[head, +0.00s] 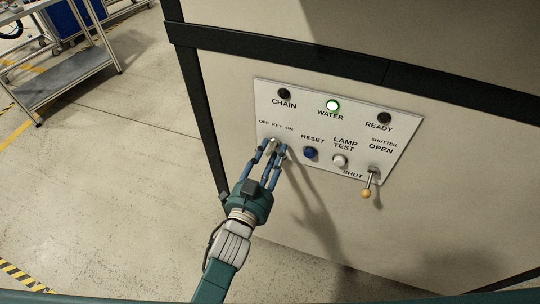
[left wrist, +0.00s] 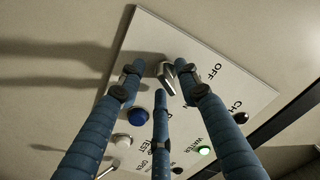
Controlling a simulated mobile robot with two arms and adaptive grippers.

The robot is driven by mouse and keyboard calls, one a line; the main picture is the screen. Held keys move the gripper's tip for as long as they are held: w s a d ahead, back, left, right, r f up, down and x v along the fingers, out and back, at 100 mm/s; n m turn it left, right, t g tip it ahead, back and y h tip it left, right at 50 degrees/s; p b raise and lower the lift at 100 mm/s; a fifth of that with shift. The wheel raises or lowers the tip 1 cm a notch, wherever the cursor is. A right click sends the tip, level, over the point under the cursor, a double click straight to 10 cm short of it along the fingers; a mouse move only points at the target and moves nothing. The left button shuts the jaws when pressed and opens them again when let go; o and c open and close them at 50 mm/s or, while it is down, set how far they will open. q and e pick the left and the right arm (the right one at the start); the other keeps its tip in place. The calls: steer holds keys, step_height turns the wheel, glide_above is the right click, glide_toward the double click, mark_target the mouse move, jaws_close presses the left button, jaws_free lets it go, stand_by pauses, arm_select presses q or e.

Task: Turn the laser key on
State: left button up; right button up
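In the left wrist view the fingers (left wrist: 160,85) stand spread around the key (left wrist: 167,78). A gap shows between the key and the left finger; the right finger is close to it, and contact is unclear. The key's exact angle is hard to read. My right gripper is not in view.
Right of the key are a blue RESET button (head: 311,153), a white LAMP TEST button (head: 339,160) and a shutter lever (head: 368,182) pointing down. The WATER lamp (head: 333,106) glows green; the CHAIN lamp (head: 284,93) and READY lamp (head: 384,118) are dark.

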arm_select(q)
steer(key=v, duration=1.2)
steer(key=s+a+f+n+g+y+b, duration=0.1)
steer(key=s+a+f+g, duration=0.15)
steer(key=f, duration=0.95)
steer(key=s+a+f+n+g+y, duration=0.1)
steer(key=s+f+g, duration=0.2)
steer(key=f, duration=0.9)
steer(key=s+a+f+n+g+y+b, duration=0.1)
steer(key=s+a+f+g, duration=0.15)
steer(key=f, duration=0.85)
steer(key=s+a+f+n+g+y, duration=0.1)
steer(key=s+a+f+g, duration=0.1)
steer(key=s+a+f, duration=0.2)
steer(key=s+a+f+n+g+y, duration=0.1)
steer(key=s+a+f, duration=0.4)
steer(key=s+f, duration=0.5)
steer(key=s+a+f+n+g+y+b, duration=0.1)
steer(key=s+a+f+g, duration=0.4)
steer(key=s, duration=0.7)
step_height(320, 180, down, 3)
steer(key=shift+s+r+n, duration=0.15)
steer(key=shift+n, duration=0.65)
